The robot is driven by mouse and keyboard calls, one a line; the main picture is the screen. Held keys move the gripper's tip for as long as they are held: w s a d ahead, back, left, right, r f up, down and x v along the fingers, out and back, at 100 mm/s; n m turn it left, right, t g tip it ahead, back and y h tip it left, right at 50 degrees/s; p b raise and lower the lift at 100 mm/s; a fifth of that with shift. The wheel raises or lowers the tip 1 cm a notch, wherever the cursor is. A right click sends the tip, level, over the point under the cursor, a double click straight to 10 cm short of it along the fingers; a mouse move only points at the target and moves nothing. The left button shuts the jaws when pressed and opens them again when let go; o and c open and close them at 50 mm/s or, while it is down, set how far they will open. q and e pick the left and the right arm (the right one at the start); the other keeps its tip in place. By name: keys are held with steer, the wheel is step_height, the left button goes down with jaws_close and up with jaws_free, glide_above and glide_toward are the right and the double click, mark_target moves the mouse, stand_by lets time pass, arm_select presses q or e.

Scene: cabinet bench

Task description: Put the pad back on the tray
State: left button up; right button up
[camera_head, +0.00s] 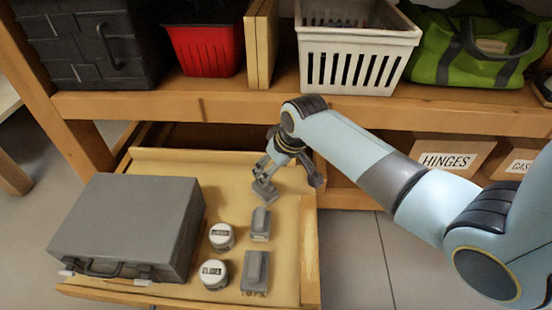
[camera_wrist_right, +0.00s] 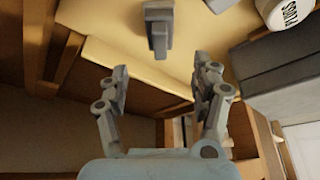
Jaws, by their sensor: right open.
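Several small grey blocks with raised grips look like pads. One grey pad (camera_head: 265,190) lies at the back of the pulled-out wooden tray (camera_head: 230,165), partly hidden by my right gripper (camera_head: 290,182). Two more, a middle pad (camera_head: 260,224) and a front pad (camera_head: 255,272), sit in line on the tray's right side. I cannot tell which one the task means. In the right wrist view, my right gripper (camera_wrist_right: 160,70) is open and empty, with a grey pad (camera_wrist_right: 158,30) just beyond its fingertips, apart from them. My left gripper is not in view.
A large grey case (camera_head: 130,225) fills the tray's left side. Two white-lidded jars, a rear jar (camera_head: 221,236) and a front jar (camera_head: 214,274), stand between it and the pads. A shelf above holds a red bin (camera_head: 205,48), a white basket (camera_head: 350,60) and a green bag (camera_head: 478,45).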

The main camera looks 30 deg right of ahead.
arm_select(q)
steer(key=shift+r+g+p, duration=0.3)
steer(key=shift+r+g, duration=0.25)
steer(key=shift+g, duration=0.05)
arm_select(e)
steer(key=shift+s+r, duration=0.3)
steer(key=shift+r, duration=0.35)
steer(key=s+a+t, duration=0.1)
steer(key=s, duration=1.2)
steer(key=s+a+r+t, duration=0.1)
steer(key=s+r+t, duration=0.1)
steer(key=s+r, duration=0.6)
steer(key=s, duration=0.4)
steer(key=shift+s+a+r+m, duration=0.2)
steer(key=shift+s+r+m, duration=0.1)
steer(key=shift+s+r, duration=0.05)
